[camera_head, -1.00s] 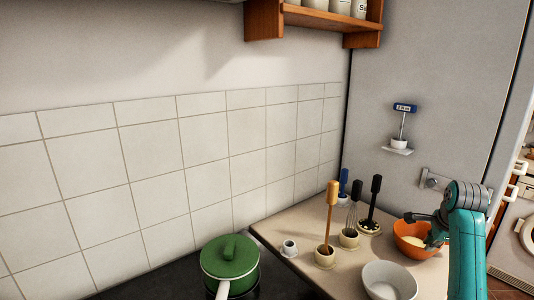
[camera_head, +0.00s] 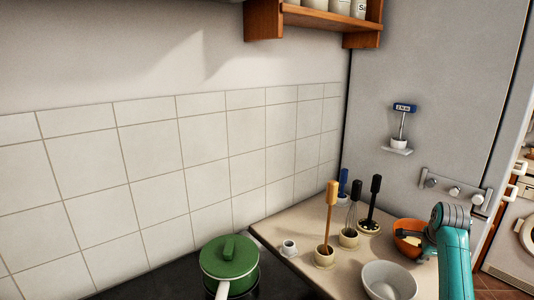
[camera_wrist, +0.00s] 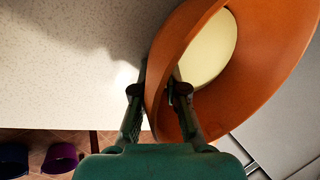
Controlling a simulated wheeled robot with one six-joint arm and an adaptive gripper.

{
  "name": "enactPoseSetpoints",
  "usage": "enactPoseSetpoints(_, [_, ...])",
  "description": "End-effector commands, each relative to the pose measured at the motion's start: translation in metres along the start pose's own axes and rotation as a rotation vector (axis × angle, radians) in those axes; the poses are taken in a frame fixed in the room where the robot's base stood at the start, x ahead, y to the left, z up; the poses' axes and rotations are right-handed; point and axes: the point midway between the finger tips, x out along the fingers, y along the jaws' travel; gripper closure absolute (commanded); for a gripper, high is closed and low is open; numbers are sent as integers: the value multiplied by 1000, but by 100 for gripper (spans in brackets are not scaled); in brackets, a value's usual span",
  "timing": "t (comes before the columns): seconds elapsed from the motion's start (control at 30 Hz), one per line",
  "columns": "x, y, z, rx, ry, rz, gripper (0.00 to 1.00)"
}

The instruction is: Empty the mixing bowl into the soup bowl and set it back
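The orange mixing bowl (camera_head: 402,243) stands at the right end of the counter, with pale yellow contents inside. The wrist view shows its wall (camera_wrist: 270,83) and the pale contents (camera_wrist: 208,52) up close. My gripper (camera_wrist: 160,78) has one finger outside the bowl and one inside. The fingers are close together on the bowl's wall at the rim. In the head view my arm hides most of the gripper and the bowl's right side. The light grey soup bowl (camera_head: 388,282) stands in front of the mixing bowl, and its visible inside looks empty.
Utensils stand in holders left of the bowls: a wooden-handled one (camera_head: 329,225), a whisk (camera_head: 352,215) and a black one (camera_head: 373,200). A small white cup (camera_head: 289,248) is on the counter's left. A green lidded pot (camera_head: 230,262) sits on the dark hob.

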Motion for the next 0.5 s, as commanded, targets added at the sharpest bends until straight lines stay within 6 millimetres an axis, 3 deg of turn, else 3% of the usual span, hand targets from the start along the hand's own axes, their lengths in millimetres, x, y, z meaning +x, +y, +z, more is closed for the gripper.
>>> enactPoseSetpoints(0.13, [0,0,0,0,0,0,88])
enactPoseSetpoints(0.2, [0,0,0,0,0,0,100])
enactPoseSetpoints(0.5, [-1,0,0,0,0,0,100])
